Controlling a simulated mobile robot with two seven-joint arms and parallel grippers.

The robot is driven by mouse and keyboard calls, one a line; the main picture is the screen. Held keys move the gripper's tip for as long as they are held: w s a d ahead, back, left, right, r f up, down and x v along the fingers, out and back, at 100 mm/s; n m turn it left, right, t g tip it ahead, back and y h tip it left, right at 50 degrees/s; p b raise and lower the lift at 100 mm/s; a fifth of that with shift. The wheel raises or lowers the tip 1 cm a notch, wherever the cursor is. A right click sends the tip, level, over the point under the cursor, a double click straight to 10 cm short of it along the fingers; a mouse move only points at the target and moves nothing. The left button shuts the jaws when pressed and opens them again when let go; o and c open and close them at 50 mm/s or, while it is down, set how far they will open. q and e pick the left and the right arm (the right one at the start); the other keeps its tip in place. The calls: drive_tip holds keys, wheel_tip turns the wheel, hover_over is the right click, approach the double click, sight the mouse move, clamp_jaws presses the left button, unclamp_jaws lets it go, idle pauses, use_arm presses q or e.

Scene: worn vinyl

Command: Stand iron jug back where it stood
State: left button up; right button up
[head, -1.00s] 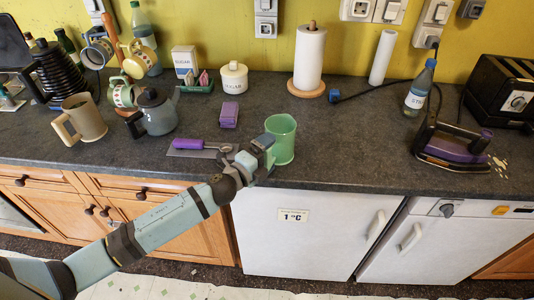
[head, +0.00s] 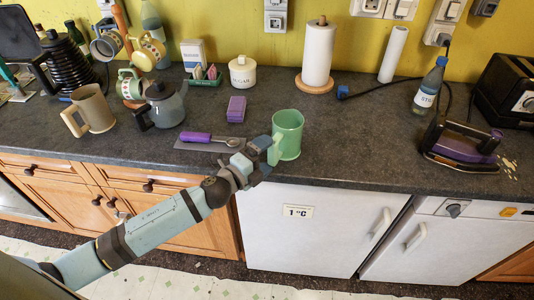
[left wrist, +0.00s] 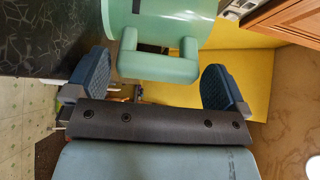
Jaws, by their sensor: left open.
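The pale green jug (head: 288,134) stands upright on the dark worktop, close to its front edge. It is the only jug at my gripper; I cannot tell from its look whether it is iron. My left gripper (head: 268,150) is at its front left side, at the handle. In the left wrist view the jug (left wrist: 165,22) lies ahead and its handle (left wrist: 158,66) is between the two spread fingers (left wrist: 155,88), with clear gaps on both sides. The fingers are open and hold nothing. My right gripper is out of view.
A purple-handled tool (head: 196,137) and a purple box (head: 236,109) lie left of the jug. A grey teapot (head: 165,106) and a beige mug (head: 94,108) stand farther left. A clothes iron (head: 460,145) is at the right. The worktop between jug and iron is clear.

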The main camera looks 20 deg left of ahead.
use_arm(q)
drive_tip(key=shift+v, duration=2.15)
drive_tip(key=b+v, duration=0.3)
drive_tip(key=v, duration=1)
drive_tip(key=shift+s, duration=0.4)
